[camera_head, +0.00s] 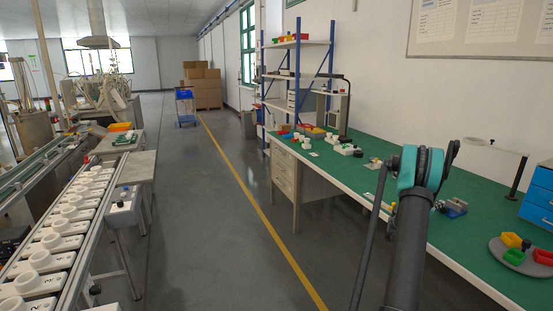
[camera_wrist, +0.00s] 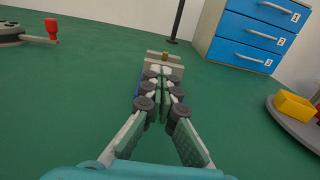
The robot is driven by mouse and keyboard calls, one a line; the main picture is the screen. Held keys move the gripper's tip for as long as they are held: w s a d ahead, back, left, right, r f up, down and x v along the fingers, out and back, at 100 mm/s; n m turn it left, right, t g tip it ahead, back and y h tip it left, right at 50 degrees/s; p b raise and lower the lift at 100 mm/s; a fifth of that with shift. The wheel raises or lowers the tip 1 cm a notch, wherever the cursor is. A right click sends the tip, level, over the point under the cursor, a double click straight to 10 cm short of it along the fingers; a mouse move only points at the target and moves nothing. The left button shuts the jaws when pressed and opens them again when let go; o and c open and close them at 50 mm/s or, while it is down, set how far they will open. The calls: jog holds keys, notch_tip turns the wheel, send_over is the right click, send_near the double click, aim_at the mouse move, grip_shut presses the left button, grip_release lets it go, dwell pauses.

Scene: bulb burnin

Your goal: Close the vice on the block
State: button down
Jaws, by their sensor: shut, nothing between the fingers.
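The vice (camera_wrist: 149,67) is a small grey-jawed tool on the green bench, straight ahead of my fingers in the wrist view. Some blue shows at its left side. A small brass-coloured block (camera_wrist: 173,57) shows at its top. My gripper (camera_wrist: 161,72) is shut and empty, with its fingertips in front of the vice and covering much of it. I cannot tell whether the tips touch it. The gap between jaws and block is hidden. In the head view the vice (camera_head: 456,207) is blue and grey, just right of my arm, which mostly hides my gripper.
A blue drawer unit (camera_wrist: 255,33) stands behind to the right. A round grey tray (camera_wrist: 288,123) with a yellow bin (camera_wrist: 295,107) lies at the right. A red-knobbed lever (camera_wrist: 51,28) on a grey base is at the far left. Bare green bench (camera_wrist: 60,105) lies left of my fingers.

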jog(key=shift+s+d+r, duration=0.1)
jog(key=shift+s+d, duration=0.1)
jog(key=shift+s, duration=0.25)
jog(key=shift+s+d, duration=0.25)
jog(key=shift+s, duration=0.4)
dwell(0.4)
jog(key=shift+s+r, duration=0.15)
jog(key=shift+r, duration=0.05)
jog(key=shift+v, duration=2.95)
